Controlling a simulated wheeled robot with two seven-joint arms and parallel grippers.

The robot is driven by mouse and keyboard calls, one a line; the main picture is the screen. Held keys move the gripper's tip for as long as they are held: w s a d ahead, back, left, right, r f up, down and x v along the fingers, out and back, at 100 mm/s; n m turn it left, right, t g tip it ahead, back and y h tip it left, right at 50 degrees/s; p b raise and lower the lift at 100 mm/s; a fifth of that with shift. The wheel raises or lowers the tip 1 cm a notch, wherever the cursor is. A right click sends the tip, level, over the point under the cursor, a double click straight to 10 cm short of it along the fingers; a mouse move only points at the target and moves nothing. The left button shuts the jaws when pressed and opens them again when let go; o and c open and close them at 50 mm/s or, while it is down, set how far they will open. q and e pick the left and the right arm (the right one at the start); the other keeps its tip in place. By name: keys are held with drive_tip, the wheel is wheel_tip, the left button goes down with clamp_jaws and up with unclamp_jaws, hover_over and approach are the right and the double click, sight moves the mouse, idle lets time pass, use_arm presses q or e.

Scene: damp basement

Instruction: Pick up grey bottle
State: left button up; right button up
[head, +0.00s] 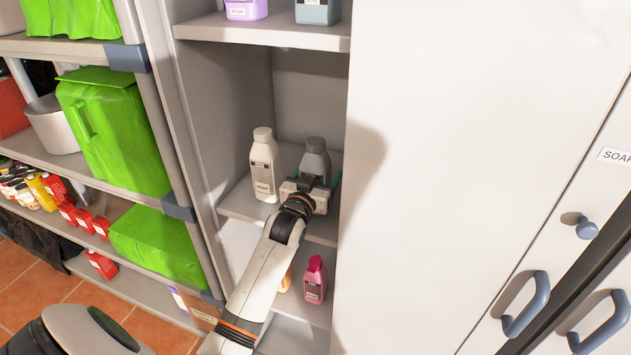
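The grey bottle (316,153) stands upright on the middle shelf of the open cabinet, at the right side of the opening. Its lower part is hidden behind my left gripper (323,181). My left arm reaches up from the bottom of the head view, and this gripper is right in front of the bottle at its lower half. One dark finger shows beside the bottle's right side. Whether the fingers touch or grip it cannot be seen. A paler, off-white bottle (264,168) with a label stands just left of it. My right gripper is not in view.
Cabinet walls and the closed white door (430,150) bound the opening closely. A pink bottle (315,280) stands on the shelf below. Purple (246,9) and grey-blue (318,11) containers stand above. A rack with green bags (115,125) is at left.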

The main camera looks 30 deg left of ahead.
use_arm(q)
drive_tip(key=c, duration=0.9)
drive_tip(key=shift+c, duration=0.2)
